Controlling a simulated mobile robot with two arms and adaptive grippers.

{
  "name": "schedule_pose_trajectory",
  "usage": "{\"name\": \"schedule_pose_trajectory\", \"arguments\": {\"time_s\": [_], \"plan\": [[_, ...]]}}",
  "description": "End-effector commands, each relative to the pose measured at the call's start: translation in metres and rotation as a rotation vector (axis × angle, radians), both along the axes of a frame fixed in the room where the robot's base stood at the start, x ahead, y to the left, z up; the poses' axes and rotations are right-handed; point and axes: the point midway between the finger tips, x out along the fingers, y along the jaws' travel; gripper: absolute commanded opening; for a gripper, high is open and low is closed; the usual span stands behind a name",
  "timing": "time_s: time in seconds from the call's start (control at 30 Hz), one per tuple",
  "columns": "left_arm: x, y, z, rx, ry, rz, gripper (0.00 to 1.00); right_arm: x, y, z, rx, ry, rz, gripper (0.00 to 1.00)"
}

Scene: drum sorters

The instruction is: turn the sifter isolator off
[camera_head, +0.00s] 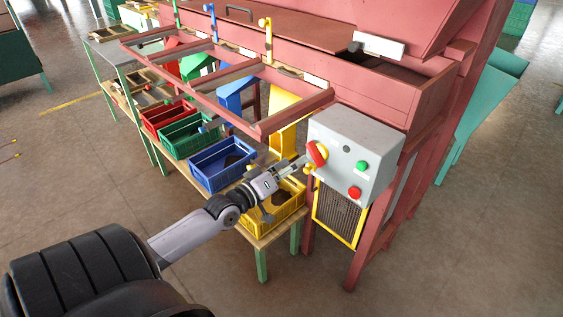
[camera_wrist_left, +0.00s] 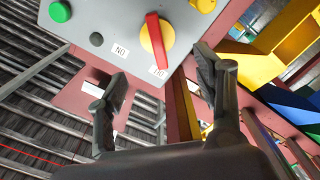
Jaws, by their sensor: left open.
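The isolator is a rotary switch with a red handle on a yellow round base (camera_head: 317,154), at the left of the front of a grey control box (camera_head: 376,142). In the left wrist view the red handle (camera_wrist_left: 157,41) stands nearly upright in the picture, its lower end near a small white label (camera_wrist_left: 158,72). Another label (camera_wrist_left: 120,50) reads ON upside down. My left gripper (camera_head: 301,162) is beside the switch; in the left wrist view its fingers (camera_wrist_left: 158,84) are spread and empty, just short of the handle. My right gripper is not in view.
A green button (camera_head: 361,166) and a red button (camera_head: 354,192) sit on the same box. Below my left arm stand a yellow crate (camera_head: 290,218) and a blue crate (camera_head: 207,176). The red sifter frame (camera_head: 300,122) is above and behind them. Open floor lies in front.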

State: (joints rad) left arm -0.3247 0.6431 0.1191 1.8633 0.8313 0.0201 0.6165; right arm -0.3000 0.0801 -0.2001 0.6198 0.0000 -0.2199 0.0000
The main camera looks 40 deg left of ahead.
Motion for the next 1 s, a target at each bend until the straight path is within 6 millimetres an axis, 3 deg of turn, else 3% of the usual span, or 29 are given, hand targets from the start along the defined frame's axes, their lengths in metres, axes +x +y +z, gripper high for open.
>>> {"name": "schedule_pose_trajectory", "arguments": {"time_s": [0.1, 0.3, 1.0], "plan": [[-0.018, 0.001, -0.001, 0.001, 0.003, -0.001, 0.62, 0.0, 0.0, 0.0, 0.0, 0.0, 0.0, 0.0], [-0.035, 0.003, 0.0, 0.0, 0.001, -0.001, 0.62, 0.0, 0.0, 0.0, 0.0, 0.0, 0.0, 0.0], [-0.038, 0.004, -0.001, 0.002, 0.003, 0.001, 0.62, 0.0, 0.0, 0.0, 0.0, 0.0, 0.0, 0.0]]}}
